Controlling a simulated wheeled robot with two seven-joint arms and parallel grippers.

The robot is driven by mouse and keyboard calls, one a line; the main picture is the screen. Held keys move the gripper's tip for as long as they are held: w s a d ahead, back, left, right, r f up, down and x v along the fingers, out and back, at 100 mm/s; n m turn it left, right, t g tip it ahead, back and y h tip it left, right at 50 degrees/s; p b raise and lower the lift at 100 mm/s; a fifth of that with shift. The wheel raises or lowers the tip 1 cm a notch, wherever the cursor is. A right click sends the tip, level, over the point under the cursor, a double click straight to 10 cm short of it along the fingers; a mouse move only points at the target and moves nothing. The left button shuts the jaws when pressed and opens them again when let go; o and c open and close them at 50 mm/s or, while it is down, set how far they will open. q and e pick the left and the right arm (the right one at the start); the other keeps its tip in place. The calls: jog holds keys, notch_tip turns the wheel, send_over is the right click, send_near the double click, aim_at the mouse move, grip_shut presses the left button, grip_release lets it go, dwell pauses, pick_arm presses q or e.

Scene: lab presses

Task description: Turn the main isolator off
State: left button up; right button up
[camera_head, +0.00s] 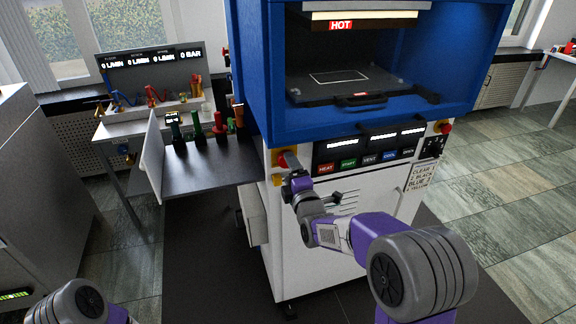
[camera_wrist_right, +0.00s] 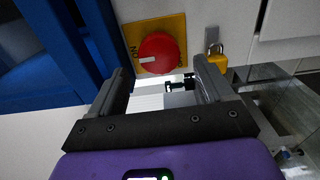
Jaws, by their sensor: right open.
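The main isolator is a red rotary knob (camera_wrist_right: 158,50) on a yellow plate (camera_wrist_right: 176,24), seen in the right wrist view. A white mark on the knob points left, toward the lettering "ON" on the plate. In the head view the red knob (camera_head: 291,157) is on the upper left of the press's white front. My right gripper (camera_wrist_right: 165,76) is open, its two fingers apart on either side below the knob, with nothing between them; I cannot tell whether they touch it. It also shows in the head view (camera_head: 291,171). My left arm shows at lower left, its gripper out of view.
The blue press (camera_head: 257,75) with a "HOT" sign stands above. A yellow padlock (camera_wrist_right: 217,58) hangs beside the knob. A row of buttons (camera_head: 348,163) is to its right. A dark side shelf (camera_head: 205,170) with colored-handled tools is at left.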

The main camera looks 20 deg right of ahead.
jog(key=s, duration=0.4)
jog(key=shift+s+d+p, duration=0.1)
jog(key=shift+s+p, duration=0.15)
jog(key=shift+p, duration=0.05)
jog(key=s+a+f+m+g+p, duration=0.1)
jog(key=s+f+m+g, duration=0.3)
jog(key=f, duration=0.9)
jog(key=s+a+f+m+g, duration=0.1)
jog(key=s+f+m+g, duration=0.3)
jog(key=f, duration=0.8)
jog(key=s+a+f+m+g+y, duration=0.1)
jog(key=s+a+f+m+g, duration=0.1)
jog(key=s, duration=0.5)
jog(key=s+a+f+m+g+y+p, duration=0.1)
jog(key=s+a+f+m+g, duration=0.1)
jog(key=s+f+m+g, duration=0.2)
jog(key=s+a+f+m+g+y, duration=0.1)
jog(key=s+a+f+m+g, duration=0.1)
jog(key=s+f+m, duration=0.5)
jog(key=s+f+g, duration=0.1)
jog(key=s+f, duration=0.1)
jog(key=s, duration=0.1)
jog(key=shift+s+a+g+y+p, duration=0.3)
jog(key=shift+s, duration=0.1)
